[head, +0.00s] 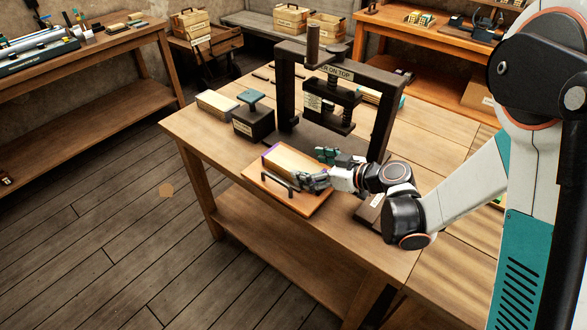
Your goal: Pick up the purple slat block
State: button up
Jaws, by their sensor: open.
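The purple slat block (290,161) is a pale wooden block with a purple edge. It lies on an orange-brown wooden board (259,180) at the front of the workbench. My gripper (318,167) is open, at the block's right end, with one finger toward the back and one toward the front. The fingers hide part of that end, and I cannot tell whether they touch it. A dark bar handle (281,181) stands on the board, close in front of the block.
A dark labelled piece (369,210) lies right of the board, under my arm. The bench's right side is largely clear.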

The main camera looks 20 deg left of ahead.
aim_at(297, 164)
jog(key=b+x, duration=0.2)
jog(key=x, duration=0.3)
jog(key=c, duration=1.4)
